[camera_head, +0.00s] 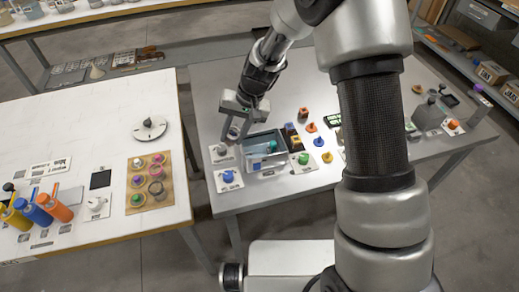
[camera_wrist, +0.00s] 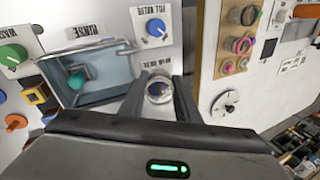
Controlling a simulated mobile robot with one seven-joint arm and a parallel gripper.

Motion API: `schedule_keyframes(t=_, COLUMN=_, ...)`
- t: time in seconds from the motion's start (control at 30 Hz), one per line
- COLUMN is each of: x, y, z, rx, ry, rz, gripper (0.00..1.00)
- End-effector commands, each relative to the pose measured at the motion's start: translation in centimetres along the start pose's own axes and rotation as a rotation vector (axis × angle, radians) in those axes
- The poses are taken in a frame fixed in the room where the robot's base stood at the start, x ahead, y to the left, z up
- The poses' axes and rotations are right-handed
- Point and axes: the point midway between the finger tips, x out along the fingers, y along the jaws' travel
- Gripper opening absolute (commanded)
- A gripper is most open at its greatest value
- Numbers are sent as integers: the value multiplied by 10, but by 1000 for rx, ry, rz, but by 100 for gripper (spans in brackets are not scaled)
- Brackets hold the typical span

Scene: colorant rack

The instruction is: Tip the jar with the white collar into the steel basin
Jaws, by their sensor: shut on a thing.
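My gripper (camera_head: 238,124) is shut on a small round jar (camera_wrist: 159,91). In the wrist view the jar sits between the two fingers, its pale rim facing the camera and mixed colours showing inside. In the head view the fingers mostly hide the jar (camera_head: 234,131). The steel basin (camera_head: 283,152) is just right of the gripper in the head view. In the wrist view the basin (camera_wrist: 112,91) lies left of the jar, with a teal piece (camera_wrist: 80,78) inside it. The jar is beside the basin, apart from its opening.
A blue knob (camera_head: 228,176) and a green knob (camera_head: 303,158) stand on plates near the basin. Small yellow and dark blocks (camera_head: 292,137) crowd its right side. On the white table, a wooden tray (camera_head: 134,180) holds several coloured jars. A floor gap separates the tables.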

Motion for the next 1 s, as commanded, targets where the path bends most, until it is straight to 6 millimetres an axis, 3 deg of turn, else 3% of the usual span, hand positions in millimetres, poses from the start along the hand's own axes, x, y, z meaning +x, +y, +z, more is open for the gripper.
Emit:
schedule_keyframes(t=0.4, x=-8, y=22, z=-1, rx=5, ry=2, rz=-210, gripper=7)
schedule_keyframes(t=1.0, x=-17, y=28, z=0, rx=1, ry=1, rz=-302, gripper=7)
